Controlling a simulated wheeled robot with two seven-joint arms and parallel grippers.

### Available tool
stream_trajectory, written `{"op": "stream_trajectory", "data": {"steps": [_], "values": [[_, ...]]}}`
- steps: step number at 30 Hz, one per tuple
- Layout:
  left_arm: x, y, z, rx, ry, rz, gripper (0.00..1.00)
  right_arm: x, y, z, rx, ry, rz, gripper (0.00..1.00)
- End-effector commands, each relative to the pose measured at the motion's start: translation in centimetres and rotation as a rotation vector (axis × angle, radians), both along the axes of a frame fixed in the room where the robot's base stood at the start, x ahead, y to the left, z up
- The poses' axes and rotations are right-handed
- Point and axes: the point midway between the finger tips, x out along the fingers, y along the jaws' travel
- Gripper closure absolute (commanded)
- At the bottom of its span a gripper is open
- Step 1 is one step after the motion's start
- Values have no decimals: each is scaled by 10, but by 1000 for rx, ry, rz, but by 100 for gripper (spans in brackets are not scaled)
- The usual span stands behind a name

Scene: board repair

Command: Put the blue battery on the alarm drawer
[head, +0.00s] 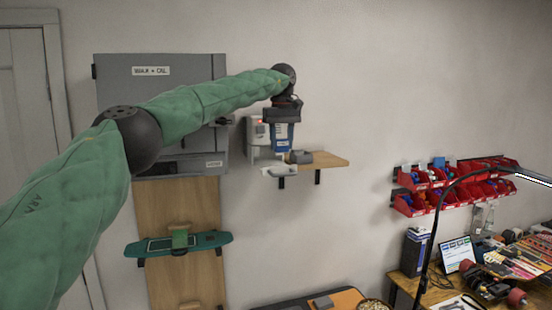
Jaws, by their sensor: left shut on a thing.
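My left gripper (283,121) points down and is shut on the blue battery (283,138), an upright blue block with a pale label. The battery is in front of the wall, above or at the left part of a small wooden shelf (328,160); I cannot tell whether it touches anything below. A white box with a red light (257,131) is just left of the battery and partly hidden by it. I cannot make out which part is the alarm drawer. My right gripper is not in view.
A grey object (299,157) lies on the shelf, whose right end is clear. A teal skateboard deck (205,243) hangs below. Red bins (425,203) and a cluttered bench are at right.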

Motion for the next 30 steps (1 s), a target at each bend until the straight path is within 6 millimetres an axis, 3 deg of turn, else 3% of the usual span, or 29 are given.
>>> {"op": "stream_trajectory", "data": {"steps": [4, 9, 21, 30], "values": [[17, 12, -10, 0, -1, 2, 83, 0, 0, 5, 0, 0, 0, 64], [25, 17, -18, 0, -1, 0, 83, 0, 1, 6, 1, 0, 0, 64], [25, 18, -57, 2, -2, -1, 83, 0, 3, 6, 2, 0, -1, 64], [25, 18, -59, 0, -1, -1, 83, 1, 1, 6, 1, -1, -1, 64]]}}
